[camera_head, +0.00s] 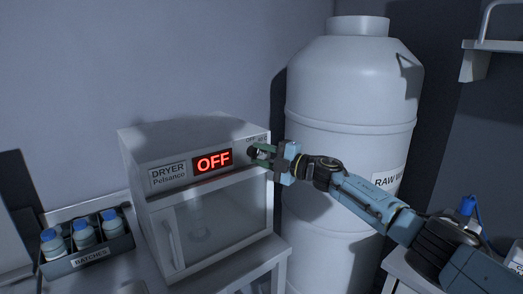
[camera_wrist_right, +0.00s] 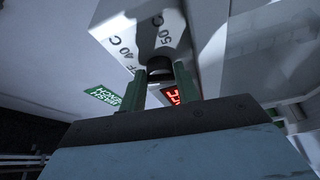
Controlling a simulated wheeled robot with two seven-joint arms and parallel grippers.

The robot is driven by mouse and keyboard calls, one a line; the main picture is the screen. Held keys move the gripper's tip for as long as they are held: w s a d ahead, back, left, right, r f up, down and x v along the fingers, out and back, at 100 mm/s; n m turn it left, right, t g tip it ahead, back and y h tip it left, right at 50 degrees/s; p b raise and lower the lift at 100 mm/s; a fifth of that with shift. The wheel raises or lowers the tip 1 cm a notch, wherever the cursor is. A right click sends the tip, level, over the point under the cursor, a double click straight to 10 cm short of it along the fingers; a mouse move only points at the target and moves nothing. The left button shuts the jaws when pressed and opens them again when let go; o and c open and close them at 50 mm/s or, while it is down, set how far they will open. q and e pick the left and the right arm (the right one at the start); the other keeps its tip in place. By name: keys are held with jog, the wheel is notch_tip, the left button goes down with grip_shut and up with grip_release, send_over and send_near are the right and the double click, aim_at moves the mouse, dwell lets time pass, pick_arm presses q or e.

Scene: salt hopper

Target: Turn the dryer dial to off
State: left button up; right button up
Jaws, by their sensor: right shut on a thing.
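The fingers also show in the wrist view (camera_wrist_right: 160,85). The dial's pointer is hidden. My left gripper is not in view.
A large white tank (camera_head: 345,85) labelled RAW W… stands right behind my right arm. A BATCHES rack (camera_head: 92,262) with several blue-capped bottles sits left of the dryer. The dryer's glass door (camera_head: 215,228) is closed. A shelf (camera_head: 490,45) hangs at the upper right.

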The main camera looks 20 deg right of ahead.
jog(key=shift+r+n+g+h+p, duration=0.2)
jog(key=shift+n+g+h+p, duration=0.35)
jog(key=shift+n+p, duration=0.95)
jog(key=shift+n, duration=0.3)
jog(key=o, duration=0.9)
jog(key=shift+o, duration=0.2)
jog(key=b+v, duration=0.1)
jog(key=v, duration=1.2)
jog(key=shift+s+d+b, duration=0.15)
jog(key=shift+d+b, duration=0.05)
jog(key=shift+b, duration=0.1)
